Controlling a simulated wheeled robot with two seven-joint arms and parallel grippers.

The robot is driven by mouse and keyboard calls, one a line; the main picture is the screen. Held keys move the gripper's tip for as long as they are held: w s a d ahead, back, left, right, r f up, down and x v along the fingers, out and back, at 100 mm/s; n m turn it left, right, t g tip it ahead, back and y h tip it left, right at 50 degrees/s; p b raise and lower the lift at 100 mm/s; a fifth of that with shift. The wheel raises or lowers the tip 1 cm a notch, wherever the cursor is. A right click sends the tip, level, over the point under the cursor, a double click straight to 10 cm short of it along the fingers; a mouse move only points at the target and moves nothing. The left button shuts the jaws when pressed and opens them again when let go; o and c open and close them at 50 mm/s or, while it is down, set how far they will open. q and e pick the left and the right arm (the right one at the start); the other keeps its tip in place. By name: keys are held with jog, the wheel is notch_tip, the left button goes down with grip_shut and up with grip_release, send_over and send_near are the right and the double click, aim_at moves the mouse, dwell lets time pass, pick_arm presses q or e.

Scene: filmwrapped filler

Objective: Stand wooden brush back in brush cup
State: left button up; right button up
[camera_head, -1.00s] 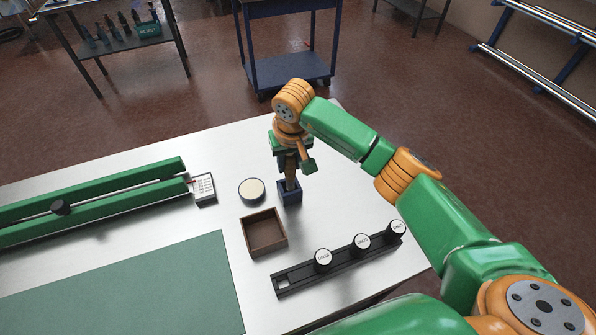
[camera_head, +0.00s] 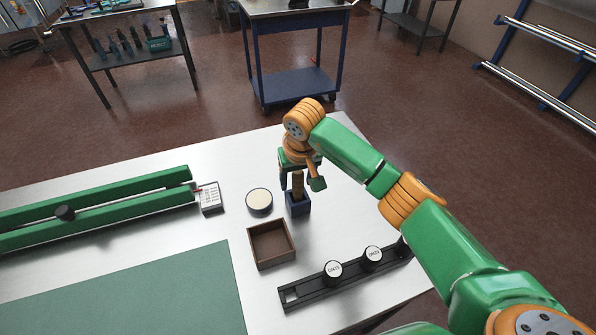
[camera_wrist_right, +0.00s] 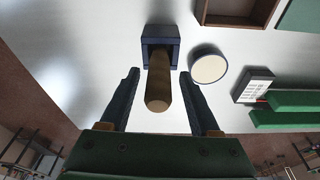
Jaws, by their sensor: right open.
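The wooden brush (camera_head: 298,184) stands in the dark blue brush cup (camera_head: 298,205) on the white table, its brown handle pointing up. Its lower end is hidden inside the cup. In the right wrist view the round handle end of the brush (camera_wrist_right: 158,92) points toward the camera, with the cup (camera_wrist_right: 160,34) beyond it. My right gripper (camera_head: 302,172) is above the cup. In the wrist view its fingers (camera_wrist_right: 160,75) are open, one on each side of the handle, with gaps visible between. My left gripper is not in view.
A round cream-topped container (camera_head: 259,201) and a brown open box (camera_head: 271,245) stand close to the cup. A black rack (camera_head: 345,283) with round-capped items is nearer. A green rail device (camera_head: 100,210), a white labelled block (camera_head: 210,197) and a green mat (camera_head: 130,295) lie left.

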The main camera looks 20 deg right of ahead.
jog(key=b+v, duration=0.1)
jog(key=v, duration=1)
jog(key=shift+r+b, duration=0.3)
jog(key=shift+b, duration=0.1)
